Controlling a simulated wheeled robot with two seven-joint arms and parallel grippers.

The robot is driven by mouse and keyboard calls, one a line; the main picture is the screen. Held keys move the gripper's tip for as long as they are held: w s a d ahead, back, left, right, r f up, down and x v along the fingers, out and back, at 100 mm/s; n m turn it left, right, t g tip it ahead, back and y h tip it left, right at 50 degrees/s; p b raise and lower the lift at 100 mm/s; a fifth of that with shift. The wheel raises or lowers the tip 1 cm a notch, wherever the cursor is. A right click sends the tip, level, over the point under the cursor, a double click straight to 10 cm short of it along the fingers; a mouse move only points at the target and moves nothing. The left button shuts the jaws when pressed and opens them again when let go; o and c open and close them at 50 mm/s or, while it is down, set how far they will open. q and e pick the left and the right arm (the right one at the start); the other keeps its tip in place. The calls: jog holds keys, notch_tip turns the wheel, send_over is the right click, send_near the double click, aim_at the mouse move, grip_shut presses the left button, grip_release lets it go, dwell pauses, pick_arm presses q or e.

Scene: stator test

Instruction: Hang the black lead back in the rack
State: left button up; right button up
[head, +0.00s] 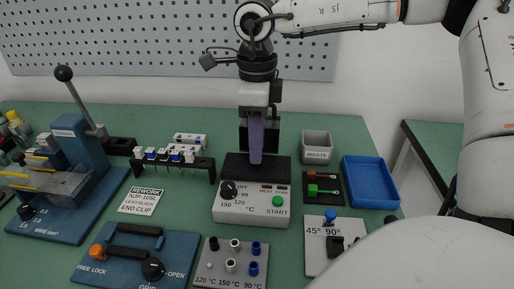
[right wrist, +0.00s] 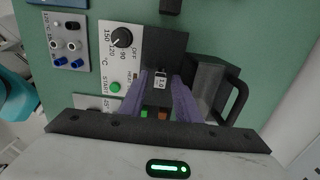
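The black rack (head: 196,166) stands left of centre in the head view, with several white and blue-topped pieces (head: 163,154) along it. I cannot pick out the black lead for certain in either view. My right gripper (head: 256,160) points down over the black top of the heating unit (head: 228,166). My left gripper is not in view.
A grey waste bin (head: 317,147) and a blue tray (head: 370,181) are to the right. A lever press (head: 82,150) stands left. A rework card (head: 141,201) lies before the rack.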

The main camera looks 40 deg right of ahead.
jog(key=c, duration=0.6)
jog(key=shift+r, duration=0.1)
grip_shut()
jog(key=shift+r, duration=0.1)
jog(key=shift+r+p, duration=1)
jog(key=shift+r, duration=0.45)
jog(key=shift+r+p, duration=0.3)
jog(key=shift+r, duration=0.25)
